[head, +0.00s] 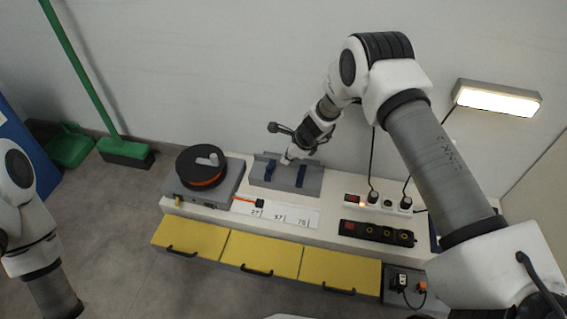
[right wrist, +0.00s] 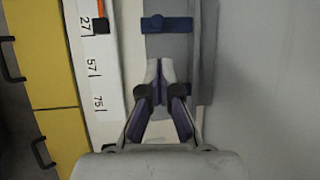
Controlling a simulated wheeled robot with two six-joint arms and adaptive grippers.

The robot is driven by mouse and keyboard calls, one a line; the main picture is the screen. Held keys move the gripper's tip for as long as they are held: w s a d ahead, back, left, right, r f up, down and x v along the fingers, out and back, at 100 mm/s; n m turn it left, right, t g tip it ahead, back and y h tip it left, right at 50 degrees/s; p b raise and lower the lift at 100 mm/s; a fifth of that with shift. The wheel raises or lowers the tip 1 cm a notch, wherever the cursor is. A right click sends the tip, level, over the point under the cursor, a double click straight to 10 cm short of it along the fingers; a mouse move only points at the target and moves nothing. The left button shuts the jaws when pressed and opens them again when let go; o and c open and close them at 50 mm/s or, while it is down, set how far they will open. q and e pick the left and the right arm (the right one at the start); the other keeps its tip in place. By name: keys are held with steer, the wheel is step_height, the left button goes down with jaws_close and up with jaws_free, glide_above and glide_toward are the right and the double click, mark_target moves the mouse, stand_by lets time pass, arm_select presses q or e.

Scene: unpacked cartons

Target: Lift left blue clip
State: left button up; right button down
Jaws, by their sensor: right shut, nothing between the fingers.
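The left blue clip (head: 269,168) stands on a grey fixture (head: 314,181) on the bench; in the right wrist view it is the blue bar (right wrist: 167,24) across the grey strip. A second blue clip (head: 301,175) stands to its right, mostly hidden behind my gripper in the right wrist view. My right gripper (head: 286,160) is shut and empty, above the fixture near its back edge, its tips between the two clips in the picture. In the right wrist view the fingertips (right wrist: 160,66) are apart from the left clip. My left gripper is out of view.
A black reel (head: 202,167) on a grey base stands left of the fixture. A ruled strip (head: 283,215) with an orange-marked slider lies in front. Power strips (head: 376,233) and plugs are to the right. A lamp (head: 497,98) is on the wall.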

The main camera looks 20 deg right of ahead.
mark_target(270, 168)
steer(key=b+x, duration=0.3)
steer(key=x, duration=0.4)
steer(key=shift+s+f, duration=0.15)
steer(key=shift+f, duration=0.15)
steer(key=shift+w+a+f+b, duration=0.2)
steer(key=shift+w+f+b, duration=0.1)
steer(key=shift+f+b, duration=0.15)
